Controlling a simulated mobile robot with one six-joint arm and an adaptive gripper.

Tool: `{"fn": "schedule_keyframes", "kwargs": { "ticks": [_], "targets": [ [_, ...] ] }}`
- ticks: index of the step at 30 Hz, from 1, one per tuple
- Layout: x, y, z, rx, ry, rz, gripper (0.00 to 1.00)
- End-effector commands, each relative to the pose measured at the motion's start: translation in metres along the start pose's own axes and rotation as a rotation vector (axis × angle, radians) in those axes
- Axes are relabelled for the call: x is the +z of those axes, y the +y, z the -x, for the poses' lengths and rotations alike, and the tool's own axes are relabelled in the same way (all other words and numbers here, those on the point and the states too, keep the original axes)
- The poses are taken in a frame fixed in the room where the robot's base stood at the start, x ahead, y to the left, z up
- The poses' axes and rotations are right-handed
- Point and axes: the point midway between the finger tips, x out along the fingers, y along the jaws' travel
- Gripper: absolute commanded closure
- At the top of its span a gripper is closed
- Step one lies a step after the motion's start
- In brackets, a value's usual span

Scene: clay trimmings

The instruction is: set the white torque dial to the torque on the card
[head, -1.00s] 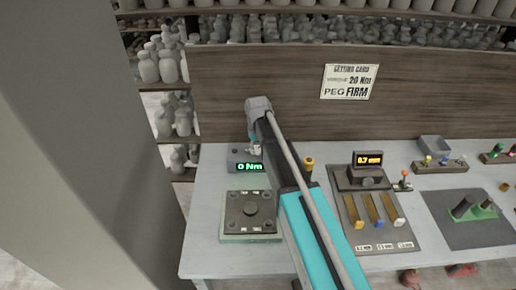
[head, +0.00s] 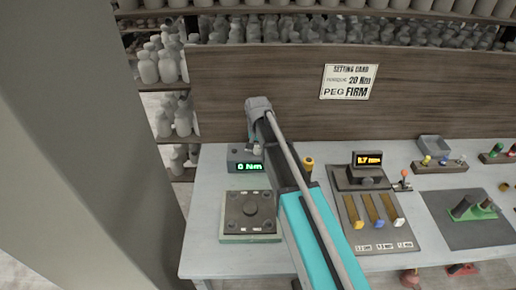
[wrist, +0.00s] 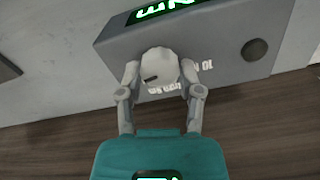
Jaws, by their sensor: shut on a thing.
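The white torque dial (wrist: 160,66) sits on the face of a grey box (wrist: 215,45) in the wrist view. It is round with a dark pointer mark. My gripper (wrist: 160,82) has its two fingers closed on the dial's sides. In the head view my arm hides the dial, and the grey box (head: 233,161) shows a green "0 Nm" display (head: 250,167). The setting card (head: 349,82) on the wooden back panel reads 20 Nm and PEG FIRM. A dark round knob (wrist: 254,49) is on the box, right of the dial in the wrist view.
A square plate with a round centre (head: 249,212) lies on the table in front of the box. To the right are a yellow-topped peg (head: 309,163), a unit with an orange 0.7 mm display (head: 368,159) and coloured sliders, and a grey mat (head: 445,232).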

Motion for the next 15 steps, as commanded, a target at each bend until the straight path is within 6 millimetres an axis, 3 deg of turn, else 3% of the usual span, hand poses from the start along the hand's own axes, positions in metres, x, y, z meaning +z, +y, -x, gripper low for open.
{"fn": "schedule_keyframes", "kwargs": {
  "ticks": [14, 15],
  "targets": [
    [0.0000, 0.0003, -0.0001, 0.000, 0.000, -0.023, 1.00],
    [0.0000, 0.0003, -0.0001, 0.000, 0.000, -0.023, 0.51]
  ]
}}
